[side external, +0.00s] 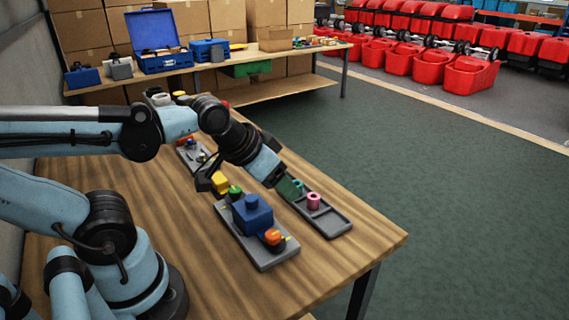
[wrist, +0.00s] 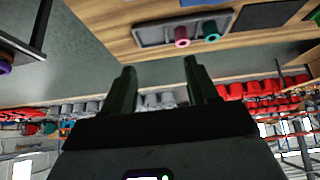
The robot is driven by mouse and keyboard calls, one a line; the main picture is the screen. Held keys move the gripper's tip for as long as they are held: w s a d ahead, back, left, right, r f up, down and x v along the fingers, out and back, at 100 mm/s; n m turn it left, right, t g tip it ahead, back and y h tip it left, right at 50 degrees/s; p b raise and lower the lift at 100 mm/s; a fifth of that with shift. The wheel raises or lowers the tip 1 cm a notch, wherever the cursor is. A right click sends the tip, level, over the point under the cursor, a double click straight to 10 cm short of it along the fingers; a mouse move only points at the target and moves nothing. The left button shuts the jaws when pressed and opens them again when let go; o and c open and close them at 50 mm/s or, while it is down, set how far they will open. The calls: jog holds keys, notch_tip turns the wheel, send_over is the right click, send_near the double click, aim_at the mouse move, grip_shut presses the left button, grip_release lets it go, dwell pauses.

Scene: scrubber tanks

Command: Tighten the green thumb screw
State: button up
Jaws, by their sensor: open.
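A small green knob (side external: 235,190), which looks like the green thumb screw, is on the grey plate (side external: 262,258) behind the blue block (side external: 252,215). A yellow piece (side external: 220,182) is beside it, and an orange-red knob (side external: 273,238) is at the plate's near end. My gripper (side external: 287,187) is to the right of the green knob, apart from it, and partly hides the tray. In the wrist view my gripper (wrist: 159,66) has its two dark fingers spread, with nothing between them. The green knob cannot be made out in that view.
A grey tray (side external: 335,225) right of the plate holds a pink spool (side external: 313,201); the wrist view shows a teal spool (wrist: 211,31) next to it. Another grey plate with small parts (side external: 188,153) lies farther back. The table's front right (side external: 350,260) is clear.

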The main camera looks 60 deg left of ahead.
jog(key=n, duration=0.1)
jog(key=n+g, duration=0.7)
jog(key=n, duration=2.4)
send_near(235, 189)
jog(key=shift+n, duration=0.3)
jog(key=shift+f, duration=4.2)
jog(key=c, duration=1.1)
